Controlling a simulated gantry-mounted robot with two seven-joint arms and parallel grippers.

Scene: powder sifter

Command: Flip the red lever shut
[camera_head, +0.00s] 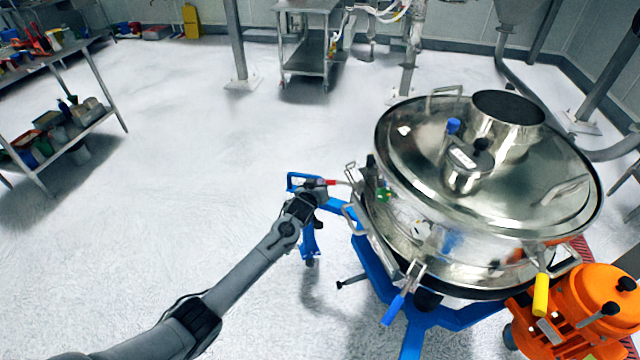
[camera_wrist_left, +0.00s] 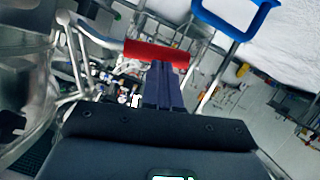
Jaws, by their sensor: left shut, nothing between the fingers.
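The powder sifter (camera_head: 400,215) is a round, shiny steel vessel on a blue frame at the right of the head view. The red lever (camera_head: 331,183) sticks out from its left side, and only a small part of it shows there. In the left wrist view the red lever (camera_wrist_left: 140,50) lies across the upper middle, joined to a metal clamp (camera_wrist_left: 78,45) at the left. My left gripper (camera_head: 318,186) is shut and empty, with its fingertips (camera_wrist_left: 166,68) right at the red lever; I cannot tell if they touch. My right gripper is not in view.
A blue lever (camera_head: 393,309) and a yellow lever (camera_head: 540,294) hang on the sifter's front. An orange motor (camera_head: 585,305) stands at the lower right. A blue frame handle (camera_wrist_left: 237,18) is close to my left gripper.

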